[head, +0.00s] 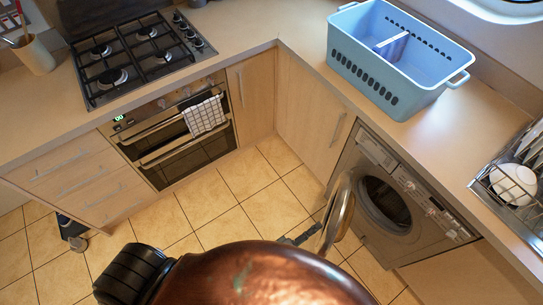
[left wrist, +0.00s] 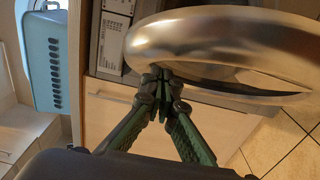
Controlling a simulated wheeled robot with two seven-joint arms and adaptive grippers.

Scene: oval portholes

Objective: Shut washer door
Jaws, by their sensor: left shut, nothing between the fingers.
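The washer (head: 418,222) is a grey front loader under the right counter, with its round drum opening uncovered. Its door (head: 343,212) is a silver ring standing open, swung out to the left of the opening and seen nearly edge-on. In the left wrist view the door (left wrist: 220,38) fills the upper right. My left gripper (head: 308,234) is beside the door, on its left side. In the left wrist view its green fingers (left wrist: 160,74) are shut and empty, with the tips at the ring's edge; I cannot tell whether they touch. My right gripper is out of view.
A blue basket (head: 400,62) stands on the counter above the washer, with a dish rack (head: 515,185) to its right. A wooden cabinet (head: 312,130) adjoins the washer. An oven (head: 175,135) with a towel is at left. The tiled floor (head: 215,195) between is open.

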